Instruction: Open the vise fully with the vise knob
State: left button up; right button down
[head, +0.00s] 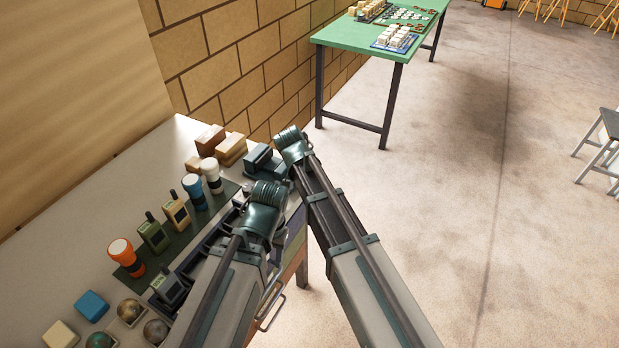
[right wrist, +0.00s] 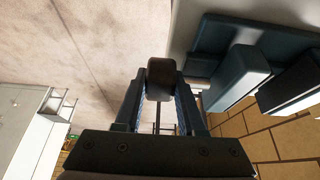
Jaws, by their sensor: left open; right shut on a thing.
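The blue-grey vise (head: 262,158) stands at the far right corner of the bench, partly behind my arms. In the right wrist view the vise body (right wrist: 243,75) shows at the upper right, with its blocks. The dark rounded vise knob (right wrist: 160,78) sits between the fingers of my right gripper (right wrist: 161,92), which is shut on it. In the head view my right gripper (head: 292,145) is at the vise's right side, its fingertips hidden by the wrist. My left gripper (head: 266,195) is open, in front of the vise above the bench edge; its fingers are hard to make out.
The bench (head: 55,240) holds flashlights, radios, balls and blocks on its left and middle. Brown wooden blocks (head: 218,145) lie beside the vise against the brick wall. A green table (head: 350,35) stands farther back.

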pick_arm(q)
jog(key=shift+f+b, duration=0.7)
jog(key=shift+f, duration=0.3)
pick_arm(e)
jog(key=shift+s+a+f+t+h, duration=0.1)
jog(key=shift+s+f+t+h, duration=0.1)
jog(key=shift+t+h, duration=0.45)
jog(key=shift+r, duration=0.1)
jog(key=c, duration=0.5)
grip_release()
jog(key=shift+w, duration=0.1)
